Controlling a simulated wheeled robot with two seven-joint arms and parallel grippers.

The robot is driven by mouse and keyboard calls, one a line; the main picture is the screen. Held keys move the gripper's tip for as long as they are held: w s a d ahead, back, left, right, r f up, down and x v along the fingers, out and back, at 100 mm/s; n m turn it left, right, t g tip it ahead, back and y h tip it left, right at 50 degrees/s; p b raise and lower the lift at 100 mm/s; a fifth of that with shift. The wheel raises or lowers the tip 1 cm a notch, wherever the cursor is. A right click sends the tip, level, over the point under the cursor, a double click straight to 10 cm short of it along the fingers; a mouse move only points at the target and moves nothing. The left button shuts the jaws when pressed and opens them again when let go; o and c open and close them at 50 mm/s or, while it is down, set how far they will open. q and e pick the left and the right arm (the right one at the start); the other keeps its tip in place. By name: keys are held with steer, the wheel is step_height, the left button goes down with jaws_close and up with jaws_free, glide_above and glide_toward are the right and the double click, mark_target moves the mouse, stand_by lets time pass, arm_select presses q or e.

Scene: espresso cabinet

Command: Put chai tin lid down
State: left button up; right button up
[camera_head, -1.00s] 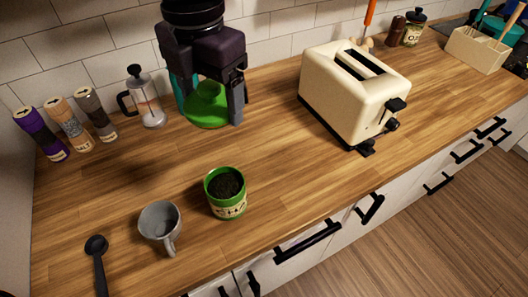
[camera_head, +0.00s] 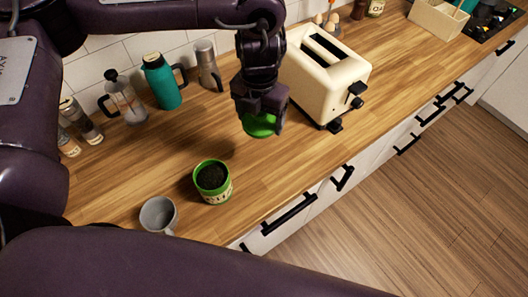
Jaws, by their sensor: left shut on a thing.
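The green chai tin lid (camera_head: 258,126) is in my left gripper (camera_head: 262,112), which points down and is shut on it. The lid is between the tin and the toaster, over the wooden counter (camera_head: 290,165). A soft shadow lies to its lower left, and it looks a little above the wood. The open green chai tin (camera_head: 214,188), full of dark tea, stands upright on the counter, in front and to the left of the lid, apart from it. The gripper hides part of the lid. My right gripper is not in view.
A cream toaster (camera_head: 325,75) stands just right of the gripper. A grey mug (camera_head: 158,214) is left of the tin. A French press (camera_head: 124,98), a teal flask (camera_head: 160,82) and a grey flask (camera_head: 208,66) stand behind. Counter right of the tin is clear.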

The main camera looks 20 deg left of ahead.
arm_select(q)
glide_above(261, 160)
step_height(261, 160, down, 12)
steer(key=shift+r, duration=0.1)
step_height(261, 160, down, 3)
steer(key=shift+s+r+b, duration=0.1)
steer(key=shift+s+b, duration=0.05)
steer(key=shift+b, duration=0.35)
steer(key=shift+f, duration=0.55)
steer(key=shift+f, duration=0.2)
steer(key=o, duration=1.2)
steer(key=shift+r, duration=0.1)
